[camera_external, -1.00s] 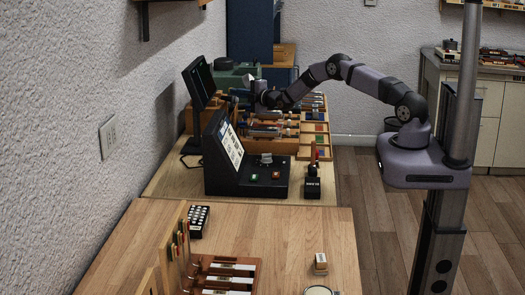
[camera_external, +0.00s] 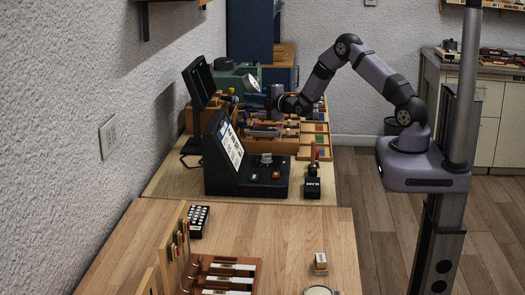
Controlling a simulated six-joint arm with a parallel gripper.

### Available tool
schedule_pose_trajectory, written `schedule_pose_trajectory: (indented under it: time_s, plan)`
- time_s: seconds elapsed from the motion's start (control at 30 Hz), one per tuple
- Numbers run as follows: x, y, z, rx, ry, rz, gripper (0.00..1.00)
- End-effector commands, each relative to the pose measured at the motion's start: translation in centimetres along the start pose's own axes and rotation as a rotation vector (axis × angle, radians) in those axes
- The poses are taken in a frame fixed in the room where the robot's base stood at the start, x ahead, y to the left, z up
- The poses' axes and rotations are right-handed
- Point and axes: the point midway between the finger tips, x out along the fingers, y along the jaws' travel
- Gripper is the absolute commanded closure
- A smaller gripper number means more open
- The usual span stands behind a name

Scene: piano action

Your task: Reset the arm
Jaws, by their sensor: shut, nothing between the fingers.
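The fingers are small and partly lost against the dark wrist and the tools behind. My arm rises from its base on the right, bends high at the elbow, and comes down to the wrist above the tray.
A black console with a tilted screen (camera_external: 230,145) stands in front of the tray. A green machine (camera_external: 228,78) stands behind it at the left wall. A black-based tool (camera_external: 312,184) sits at the bench's right edge. The near wooden table (camera_external: 285,232) has free room in its middle.

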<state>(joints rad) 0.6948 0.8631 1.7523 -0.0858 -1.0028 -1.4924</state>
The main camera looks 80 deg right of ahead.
Motion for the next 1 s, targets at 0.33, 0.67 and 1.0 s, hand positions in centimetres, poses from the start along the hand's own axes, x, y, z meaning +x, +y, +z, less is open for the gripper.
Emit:
schedule_pose_trajectory:
  time_s: [0.33,0.67,1.0]
  plan:
    - [-2.2,0.0,0.0,0.000,0.001,0.001,1.00]
    - [-2.4,0.2,-0.4,0.008,0.005,-0.009,1.00]
    - [-7.0,1.8,-9.1,0.283,0.062,-0.330,1.00]
